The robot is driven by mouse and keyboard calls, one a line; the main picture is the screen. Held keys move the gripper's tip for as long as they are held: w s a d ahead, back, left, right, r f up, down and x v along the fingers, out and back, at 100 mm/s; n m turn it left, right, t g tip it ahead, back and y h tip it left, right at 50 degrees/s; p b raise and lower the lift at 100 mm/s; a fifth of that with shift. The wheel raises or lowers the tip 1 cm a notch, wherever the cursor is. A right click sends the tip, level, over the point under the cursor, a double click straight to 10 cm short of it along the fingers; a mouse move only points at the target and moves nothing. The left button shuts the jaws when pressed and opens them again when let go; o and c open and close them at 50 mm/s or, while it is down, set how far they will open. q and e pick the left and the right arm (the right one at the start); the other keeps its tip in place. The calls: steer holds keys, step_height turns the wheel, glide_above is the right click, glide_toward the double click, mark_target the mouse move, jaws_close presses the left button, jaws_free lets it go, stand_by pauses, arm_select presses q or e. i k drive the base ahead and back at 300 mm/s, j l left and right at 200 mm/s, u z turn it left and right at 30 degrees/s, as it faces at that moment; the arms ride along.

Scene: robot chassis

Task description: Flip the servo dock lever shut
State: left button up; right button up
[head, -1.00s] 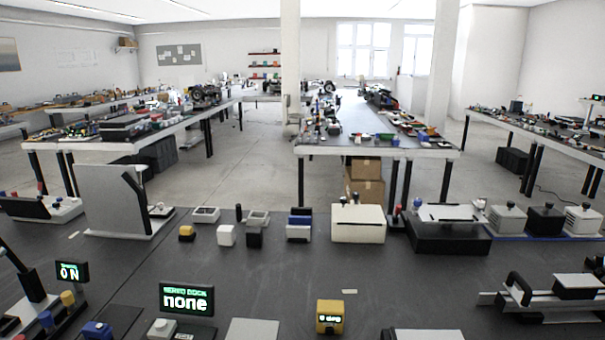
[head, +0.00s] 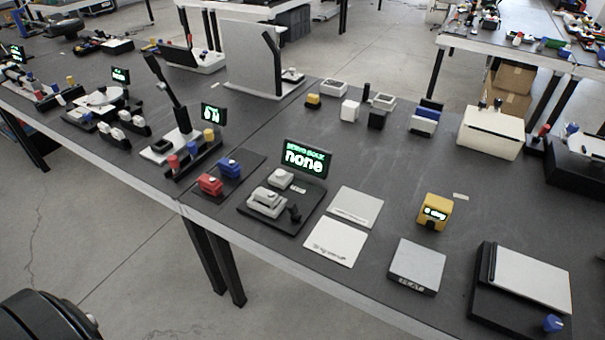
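The servo dock (head: 255,222) is a black plate near the table's front edge in the head view. It carries grey blocks (head: 266,202) and a small dark lever-like part (head: 294,212) at its right side. That part looks raised, but it is too small to tell whether it is open or shut. A display (head: 304,158) behind the dock reads "SERVO DOCK none" in green. A red block (head: 210,184) and a blue block (head: 229,168) sit on a dark mat just left of the dock. Neither of my grippers is in view.
Two pale plates (head: 357,207) lie right of the dock. A yellow box with a display (head: 435,211), a grey block (head: 417,266) and a black-based unit (head: 525,280) stand further right. A tall black lever stand (head: 180,140) is behind left. Floor is clear in front.

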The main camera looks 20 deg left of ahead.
mark_target(290, 204)
steer(key=k+l+u, duration=0.15)
steer(key=u, duration=0.2)
steer(key=k+l+u, duration=0.15)
steer(key=u, duration=0.2)
steer(key=k+l+u, duration=0.15)
steer(key=u, duration=0.2)
